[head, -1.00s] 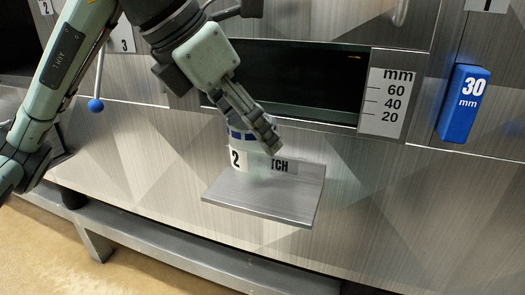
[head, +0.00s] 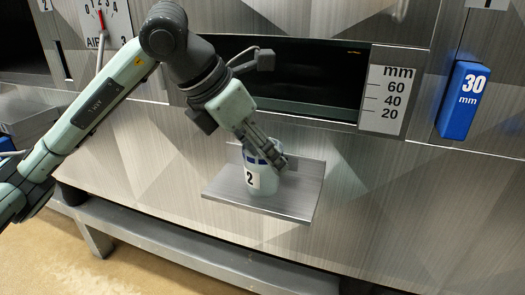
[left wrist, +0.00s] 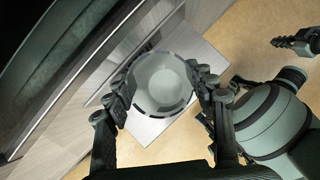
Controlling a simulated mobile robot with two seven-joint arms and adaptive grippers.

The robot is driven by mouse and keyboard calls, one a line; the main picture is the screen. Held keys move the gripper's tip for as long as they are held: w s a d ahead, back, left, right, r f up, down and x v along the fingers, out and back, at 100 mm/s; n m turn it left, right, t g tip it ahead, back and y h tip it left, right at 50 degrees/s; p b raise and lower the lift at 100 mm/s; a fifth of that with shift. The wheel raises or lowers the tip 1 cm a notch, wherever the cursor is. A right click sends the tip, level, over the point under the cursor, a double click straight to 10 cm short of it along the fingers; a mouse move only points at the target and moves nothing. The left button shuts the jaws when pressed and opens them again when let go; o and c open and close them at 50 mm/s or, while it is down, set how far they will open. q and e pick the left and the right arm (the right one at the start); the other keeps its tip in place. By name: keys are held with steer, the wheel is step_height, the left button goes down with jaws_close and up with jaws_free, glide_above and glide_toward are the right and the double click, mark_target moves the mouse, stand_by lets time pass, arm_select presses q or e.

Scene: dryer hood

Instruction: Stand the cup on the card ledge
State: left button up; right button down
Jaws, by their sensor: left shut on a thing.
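The cup (head: 265,183) is pale with a blue-checked band near its rim and a white label reading 2. My left gripper (head: 270,155) is shut on it near the rim. In the left wrist view the fingers sit on both sides of the round cup (left wrist: 160,82). The cup looks about upright over the grey card ledge (head: 302,190); I cannot tell whether its base touches. The ledge also shows in the left wrist view (left wrist: 203,58). A dark-fingered gripper, seemingly my right one (left wrist: 294,42), is at the upper right there, its opening unclear.
The steel machine front rises behind the ledge, with a dark slot (head: 310,80) above it. A mm scale plate (head: 387,100) and a blue 30 mm block (head: 463,102) are to the right. A grey rail (head: 180,250) runs below. The ledge's right part is bare.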

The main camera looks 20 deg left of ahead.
arm_select(q)
steer(key=shift+f, duration=0.2)
arm_select(e)
steer(key=shift+s+r, duration=0.1)
steer(key=shift+r, duration=0.15)
arm_select(q)
steer(key=o, duration=1.1)
steer(key=shift+c, duration=0.2)
arm_select(e)
steer(key=shift+r, duration=0.25)
